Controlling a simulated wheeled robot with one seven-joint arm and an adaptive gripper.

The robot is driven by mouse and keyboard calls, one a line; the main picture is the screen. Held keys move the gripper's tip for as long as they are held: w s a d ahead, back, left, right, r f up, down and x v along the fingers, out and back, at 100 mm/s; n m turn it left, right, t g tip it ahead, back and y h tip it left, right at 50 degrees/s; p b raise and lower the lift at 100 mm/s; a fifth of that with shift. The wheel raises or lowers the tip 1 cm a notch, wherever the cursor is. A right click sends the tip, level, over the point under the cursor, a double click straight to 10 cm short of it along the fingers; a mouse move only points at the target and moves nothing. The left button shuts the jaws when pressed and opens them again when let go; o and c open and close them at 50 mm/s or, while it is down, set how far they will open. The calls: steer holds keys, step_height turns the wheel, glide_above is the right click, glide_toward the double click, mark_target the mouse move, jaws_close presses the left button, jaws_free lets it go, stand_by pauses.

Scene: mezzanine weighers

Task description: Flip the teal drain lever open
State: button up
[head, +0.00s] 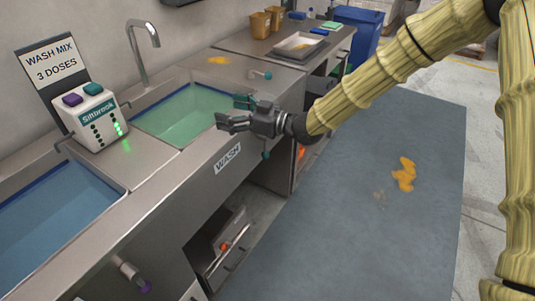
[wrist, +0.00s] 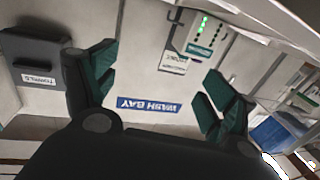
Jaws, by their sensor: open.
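My gripper (head: 232,112) is open and empty in the head view, above the front rim of the wash sink (head: 165,150). A small teal-tipped part (head: 265,155), which looks like the teal drain lever, shows on the sink front just below my gripper; its upper part is hidden behind the gripper. No drain lever can be made out in the wrist view.
A dispenser (head: 95,117) with purple and teal buttons and lit green lights stands between the two sinks. A purple-ended knob (head: 145,286) sticks out of the left sink front. A tall tap (head: 143,50) rises behind. The grey floor mat (head: 350,220) is open, with an orange spill.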

steer(key=d+f+n+b, duration=0.1)
steer(key=f+b, duration=0.1)
steer(key=f, duration=0.1)
steer(key=d+f+n+b, duration=0.1)
steer(key=d+f, duration=0.1)
steer(key=s+d+f+n+t+b, duration=0.1)
steer(key=f+b, duration=0.1)
steer(key=f, duration=0.1)
steer(key=shift+d+f+n+b, duration=0.2)
steer(key=shift+f+n+b, duration=0.1)
steer(key=shift+f+b, duration=0.05)
jaws_close()
steer(key=s+d+f+n+t+h+b, duration=0.2)
steer(key=d+f+n+b, duration=0.7)
steer(key=f, duration=0.7)
steer(key=shift+s+d+f+t+b, duration=0.3)
steer(key=shift+s+d+t+b, duration=0.15)
steer(key=shift+d+b, duration=1.05)
